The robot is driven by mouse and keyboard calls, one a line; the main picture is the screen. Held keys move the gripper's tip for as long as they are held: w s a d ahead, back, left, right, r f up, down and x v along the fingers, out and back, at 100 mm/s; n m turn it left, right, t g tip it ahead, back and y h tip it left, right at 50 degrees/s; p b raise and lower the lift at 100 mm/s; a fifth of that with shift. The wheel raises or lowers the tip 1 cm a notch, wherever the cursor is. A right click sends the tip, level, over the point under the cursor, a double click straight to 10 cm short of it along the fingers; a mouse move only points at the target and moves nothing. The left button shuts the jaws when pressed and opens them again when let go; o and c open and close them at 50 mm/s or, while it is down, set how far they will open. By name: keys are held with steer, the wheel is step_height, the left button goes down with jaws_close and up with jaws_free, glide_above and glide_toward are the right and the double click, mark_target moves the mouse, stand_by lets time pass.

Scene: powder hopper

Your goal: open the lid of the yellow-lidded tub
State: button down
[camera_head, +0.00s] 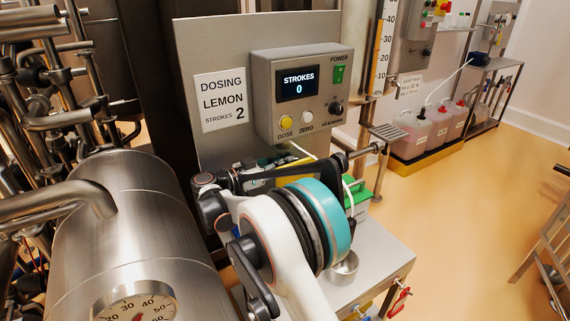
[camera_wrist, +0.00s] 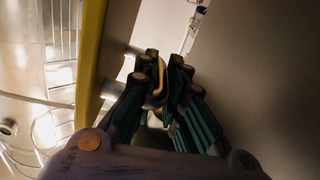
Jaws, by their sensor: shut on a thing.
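The yellow-lidded tub is mostly hidden behind my arm in the head view. My gripper (camera_head: 272,158) is partly seen there behind my arm. In the wrist view my gripper (camera_wrist: 165,62) has its dark, teal-sided fingers close together, shut on a small tan curved piece (camera_wrist: 159,77). I cannot tell surely whether this piece belongs to the lid. A yellow upright band (camera_wrist: 89,65) stands left of the fingers, perhaps the lid's edge.
The dosing panel (camera_head: 185,50) and control box (camera_head: 262,83), reading 0 strokes, stand behind my gripper. A steel vessel (camera_head: 130,215) is close on the left. A small metal cup (camera_head: 345,268) and a green box (camera_head: 358,192) are right of my arm. Open floor lies further right.

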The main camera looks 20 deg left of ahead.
steer(key=shift+w+a+f, duration=0.25)
steer(key=shift+w+a, duration=0.2)
steer(key=shift+a, duration=0.15)
steer(key=c, duration=1.6)
jaws_free()
steer(key=shift+f, duration=0.1)
steer(key=v, duration=0.7)
steer(key=shift+s+a, duration=0.15)
steer(key=shift+s, duration=0.05)
